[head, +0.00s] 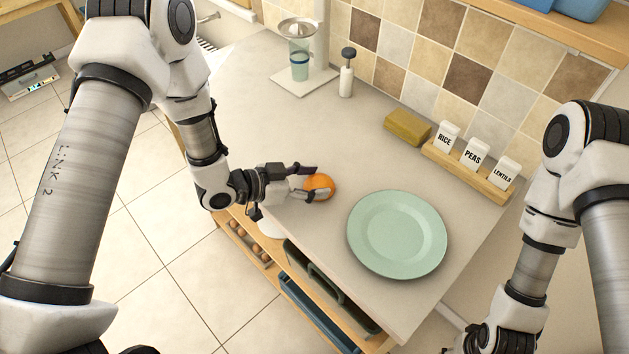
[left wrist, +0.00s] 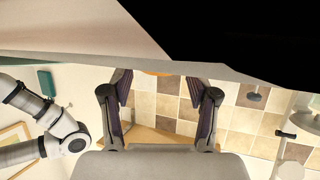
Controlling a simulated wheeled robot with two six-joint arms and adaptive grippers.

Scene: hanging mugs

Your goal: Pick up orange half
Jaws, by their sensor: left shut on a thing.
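The orange half (head: 319,186) is at the counter's left side, left of the green plate, with its rounded orange skin showing. My left gripper (head: 314,182) reaches in from the left and is shut on it, one finger at its far side and one at its near side. Whether the orange half touches the counter is hard to tell. In the left wrist view a thin orange strip (left wrist: 158,73) shows between the fingers; the rest is hidden. My right arm is at the lower right, and its gripper is out of view.
The green plate (head: 397,234) lies just right of the orange half. A yellow sponge-like block (head: 407,127) and a wooden rack (head: 468,172) with several labelled jars stand along the tiled wall.

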